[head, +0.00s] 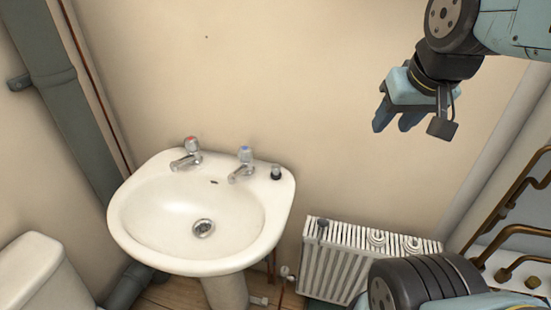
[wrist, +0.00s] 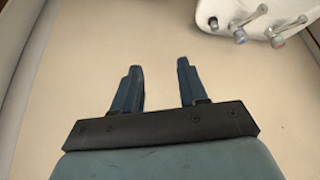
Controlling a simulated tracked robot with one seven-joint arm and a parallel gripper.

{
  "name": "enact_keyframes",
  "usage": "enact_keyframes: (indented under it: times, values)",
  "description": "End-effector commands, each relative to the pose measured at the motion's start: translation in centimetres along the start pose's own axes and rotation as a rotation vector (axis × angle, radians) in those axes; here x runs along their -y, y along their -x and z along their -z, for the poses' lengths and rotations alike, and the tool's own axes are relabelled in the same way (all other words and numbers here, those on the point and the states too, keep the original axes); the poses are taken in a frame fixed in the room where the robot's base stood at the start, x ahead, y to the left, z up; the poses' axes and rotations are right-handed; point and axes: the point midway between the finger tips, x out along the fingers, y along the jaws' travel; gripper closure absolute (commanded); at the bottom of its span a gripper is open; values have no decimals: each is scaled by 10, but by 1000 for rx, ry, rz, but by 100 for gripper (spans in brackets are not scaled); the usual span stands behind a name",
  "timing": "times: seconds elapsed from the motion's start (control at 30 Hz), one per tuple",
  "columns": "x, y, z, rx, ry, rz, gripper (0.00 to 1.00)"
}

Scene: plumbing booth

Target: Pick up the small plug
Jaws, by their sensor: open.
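The small plug (head: 276,172) is a small dark piece with a lighter top, standing on the right back corner of the white sink (head: 125,215). In the wrist view the plug (wrist: 213,22) shows near the top, at the sink's corner beside the taps. My gripper (head: 393,125) is high at the upper right of the head view, well above and to the right of the sink. Its two blue fingers (wrist: 160,82) are apart with nothing between them, in front of the bare wall.
A red-topped tap (head: 190,150) and a blue-topped tap (head: 243,161) stand on the sink's back edge, the blue one near the plug. A radiator (head: 335,265) is right of the sink. Copper pipes (head: 515,190) are at far right, a grey pipe (head: 75,115) at left.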

Motion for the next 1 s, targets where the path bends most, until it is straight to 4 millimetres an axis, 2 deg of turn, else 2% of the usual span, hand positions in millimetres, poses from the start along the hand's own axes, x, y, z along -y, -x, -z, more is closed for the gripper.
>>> enact_keyframes:
  times: [0.27,0.5,0.53,0.77,1.0]
  values:
    - [0,0,0,0,0,0,57]
    - [4,-7,12,20,20,2,35]
    - [7,-10,15,26,26,3,35]
    - [31,-44,55,95,102,14,35]
    - [62,-94,92,169,188,35,35]
